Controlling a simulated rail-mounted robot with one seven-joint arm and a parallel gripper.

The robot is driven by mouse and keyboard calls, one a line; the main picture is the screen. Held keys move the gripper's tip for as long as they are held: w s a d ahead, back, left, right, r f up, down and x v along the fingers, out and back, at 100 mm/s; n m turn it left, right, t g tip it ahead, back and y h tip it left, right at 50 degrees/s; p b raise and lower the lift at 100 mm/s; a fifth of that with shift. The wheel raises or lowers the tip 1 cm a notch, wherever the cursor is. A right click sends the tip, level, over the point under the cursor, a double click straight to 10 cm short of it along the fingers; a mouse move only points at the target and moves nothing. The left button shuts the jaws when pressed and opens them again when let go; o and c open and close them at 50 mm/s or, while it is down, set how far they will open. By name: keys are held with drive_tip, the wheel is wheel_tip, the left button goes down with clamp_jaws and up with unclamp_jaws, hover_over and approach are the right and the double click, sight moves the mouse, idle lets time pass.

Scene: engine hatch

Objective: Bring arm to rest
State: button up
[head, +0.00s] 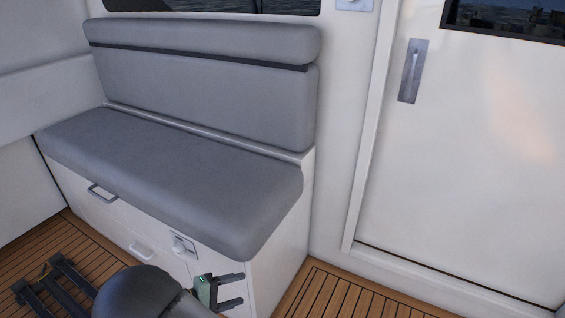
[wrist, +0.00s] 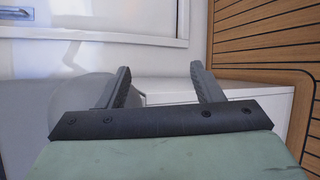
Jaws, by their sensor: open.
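My gripper (head: 240,290) shows at the bottom of the head view, in front of the right end of the bench base. In the wrist view its two dark fingers (wrist: 160,88) stand apart with nothing between them. The rounded dark part at the bottom of the head view is my arm (head: 140,293), and it hides some of the floor and the lower bench front. No object is held.
A grey cushioned bench (head: 170,150) stands on a white base with drawer handles (head: 102,193) and a latch (head: 181,246). A white door (head: 465,150) with a metal handle (head: 412,70) is at the right. The wooden floor (head: 340,295) is clear right of the bench.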

drive_tip(key=s+d+r+m+g+y+p, duration=0.2)
drive_tip(key=d+r+m+g+y+p, duration=0.3)
drive_tip(key=d+r, duration=0.6)
drive_tip(key=s+d+r+g+y+p, duration=0.1)
drive_tip(key=s+d+r+g+p, duration=0.25)
drive_tip(key=d+r+p, duration=0.8)
drive_tip(key=s+d+r+m+y+p, duration=0.1)
drive_tip(key=s+r+y+p, duration=0.1)
drive_tip(key=r, duration=0.4)
drive_tip(key=s+d+r+m+t+y+p, duration=0.1)
drive_tip(key=s+r+y+p, duration=0.1)
drive_tip(key=s+r, duration=0.3)
drive_tip(key=s+d+r+m+y+p, duration=0.2)
drive_tip(key=s+r+p, duration=0.1)
drive_tip(key=r, duration=0.6)
drive_tip(key=shift+s+r, duration=0.25)
drive_tip(key=shift+s, duration=0.25)
drive_tip(key=shift+t, duration=0.25)
